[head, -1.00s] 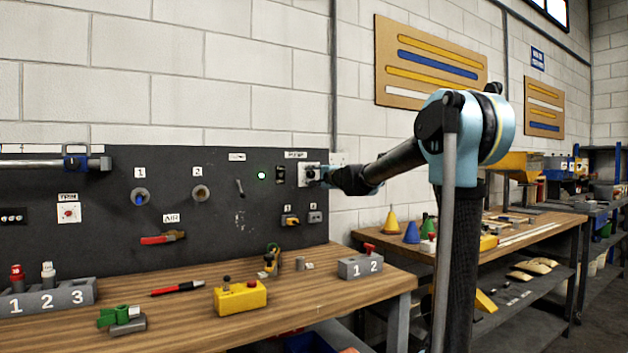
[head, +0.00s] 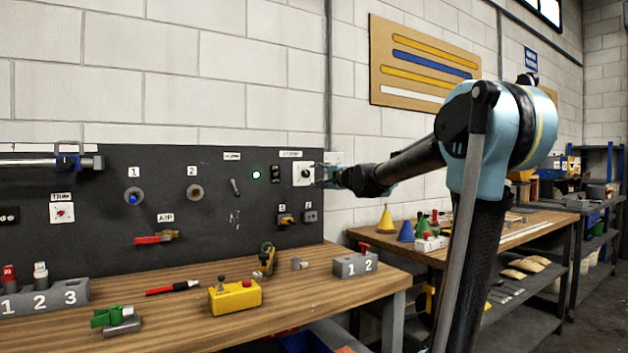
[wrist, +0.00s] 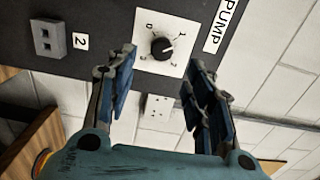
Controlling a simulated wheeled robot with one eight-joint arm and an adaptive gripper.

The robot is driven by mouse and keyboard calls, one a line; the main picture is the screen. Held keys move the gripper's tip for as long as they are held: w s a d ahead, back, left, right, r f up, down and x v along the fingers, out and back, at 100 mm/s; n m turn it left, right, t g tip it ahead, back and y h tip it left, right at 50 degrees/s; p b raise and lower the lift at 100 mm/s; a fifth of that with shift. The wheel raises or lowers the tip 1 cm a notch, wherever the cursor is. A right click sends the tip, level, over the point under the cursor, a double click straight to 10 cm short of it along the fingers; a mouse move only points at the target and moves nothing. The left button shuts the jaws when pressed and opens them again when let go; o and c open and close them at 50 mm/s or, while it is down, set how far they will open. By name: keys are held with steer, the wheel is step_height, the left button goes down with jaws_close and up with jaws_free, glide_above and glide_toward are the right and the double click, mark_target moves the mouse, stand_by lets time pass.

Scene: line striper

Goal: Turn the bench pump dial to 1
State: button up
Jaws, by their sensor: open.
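The pump dial (head: 306,173) is a black round knob on a white square plate at the right end of the dark panel. The wrist view shows the knob (wrist: 162,47) nearly face-on, with numbers around it and a PUMP label (wrist: 225,22) beside it. I cannot tell surely which number its mark points at. My gripper (wrist: 158,72) is open and empty, its fingers apart with the knob seen between and beyond their tips. In the head view my gripper (head: 321,173) is just right of the dial plate, standing off the panel.
A socket plate (wrist: 156,108) sits on the wall beside the panel. A small grey block (wrist: 47,38) is on the panel near the dial.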

mark_target(307, 174)
steer(key=shift+v, duration=1.95)
steer(key=s+d+m, duration=0.3)
steer(key=m, duration=0.6)
steer(key=shift+g+y, duration=0.3)
steer(key=shift+y, duration=0.1)
steer(key=x, duration=1.6)
steer(key=shift+w+a+r, duration=0.1)
steer(key=shift+w+a, duration=0.15)
steer(key=shift+w, duration=0.05)
steer(key=shift+n, duration=0.3)
steer(key=c, duration=1.1)
